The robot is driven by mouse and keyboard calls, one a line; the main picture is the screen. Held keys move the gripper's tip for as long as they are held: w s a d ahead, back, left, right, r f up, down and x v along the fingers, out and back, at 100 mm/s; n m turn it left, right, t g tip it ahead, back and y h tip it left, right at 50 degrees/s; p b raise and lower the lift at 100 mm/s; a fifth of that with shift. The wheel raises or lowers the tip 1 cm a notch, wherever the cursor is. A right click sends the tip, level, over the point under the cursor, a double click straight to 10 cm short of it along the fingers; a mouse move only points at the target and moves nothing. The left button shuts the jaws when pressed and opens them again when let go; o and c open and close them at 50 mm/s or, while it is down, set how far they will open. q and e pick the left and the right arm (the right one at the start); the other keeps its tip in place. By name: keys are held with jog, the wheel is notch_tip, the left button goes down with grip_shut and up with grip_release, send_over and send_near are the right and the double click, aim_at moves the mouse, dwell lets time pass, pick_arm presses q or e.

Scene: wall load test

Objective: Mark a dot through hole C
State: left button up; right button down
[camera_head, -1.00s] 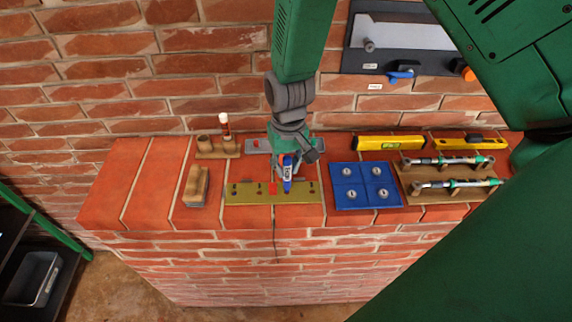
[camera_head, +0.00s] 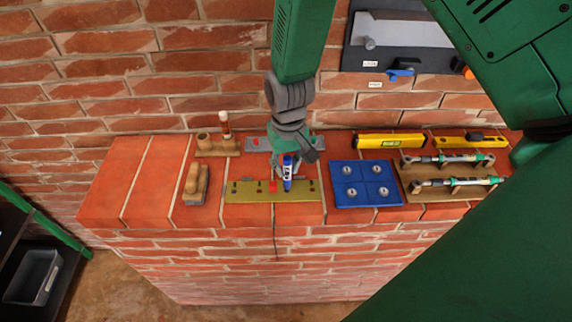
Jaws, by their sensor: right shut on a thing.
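A brass-coloured plate (camera_head: 252,194) with a row of dark holes and a red mark lies flat near the front edge of the brick ledge. I cannot read any letters at its holes, so I cannot tell which is hole C. My right gripper (camera_head: 287,168) is above the plate, shut on a blue and white marker (camera_head: 287,174). The marker is upright with its lower end over the right half of the plate; I cannot tell whether it touches. The gripper's fingers are partly hidden by the wrist. My left gripper is not in view.
A wooden holder (camera_head: 218,146) with a white-topped tube and a wood-handled brush (camera_head: 196,184) are at left. A blue panel (camera_head: 364,184) lies close right of the plate. Yellow levels (camera_head: 391,141) and a tray of torque wrenches (camera_head: 448,174) are further right.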

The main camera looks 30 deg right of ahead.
aim_at(287, 157)
dwell(0.8)
jog(key=shift+r+p, duration=1.1)
jog(key=shift+r, duration=1.9)
